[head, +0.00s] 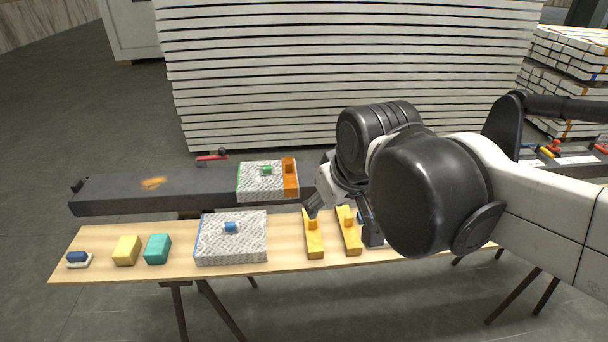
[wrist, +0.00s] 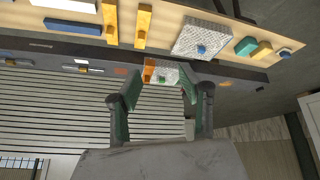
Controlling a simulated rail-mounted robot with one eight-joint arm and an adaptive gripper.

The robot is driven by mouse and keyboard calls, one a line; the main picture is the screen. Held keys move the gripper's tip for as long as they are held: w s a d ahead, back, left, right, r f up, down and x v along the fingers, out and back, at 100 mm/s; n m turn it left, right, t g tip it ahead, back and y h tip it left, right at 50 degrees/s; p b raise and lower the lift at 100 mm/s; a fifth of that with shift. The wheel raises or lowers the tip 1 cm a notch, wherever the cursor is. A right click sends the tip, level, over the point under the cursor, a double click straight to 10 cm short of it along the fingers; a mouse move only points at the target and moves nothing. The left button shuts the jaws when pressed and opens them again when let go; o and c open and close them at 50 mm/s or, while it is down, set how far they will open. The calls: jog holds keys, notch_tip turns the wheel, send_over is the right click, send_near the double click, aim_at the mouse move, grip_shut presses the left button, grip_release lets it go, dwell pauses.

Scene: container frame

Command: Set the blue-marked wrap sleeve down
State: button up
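The blue-marked wrap sleeve (head: 250,250), a white speckled block with a blue knob on top, lies flat on the wooden table (head: 290,278). In the wrist view the same sleeve (wrist: 213,36) is near the top, apart from my gripper. My gripper (wrist: 160,88) is open, with its two fingers spread and nothing between them. In the head view it hangs right of the sleeve, over the yellow brackets, partly hidden by my arm. A green-marked sleeve (head: 258,188) with an orange bracket (head: 290,182) sits on the dark beam (head: 130,193) behind the table.
Two yellow brackets (head: 314,243) stand right of the blue-marked sleeve. A teal block (head: 158,249), a yellow block (head: 126,250) and a small blue-topped piece (head: 78,258) lie to its left. A tall stack of white panels (head: 330,60) rises behind the beam.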

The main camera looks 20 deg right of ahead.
jog(key=s+d+f+m+t, duration=0.1)
jog(key=s+f+m, duration=0.1)
jog(key=s, duration=0.3)
jog(key=shift+s+d+f, duration=0.15)
jog(key=shift+d, duration=0.2)
jog(key=shift+f, duration=0.1)
notch_tip(320, 180, down, 4)
jog(key=b, duration=0.3)
jog(key=shift+r+b, duration=0.25)
jog(key=shift+b, duration=0.1)
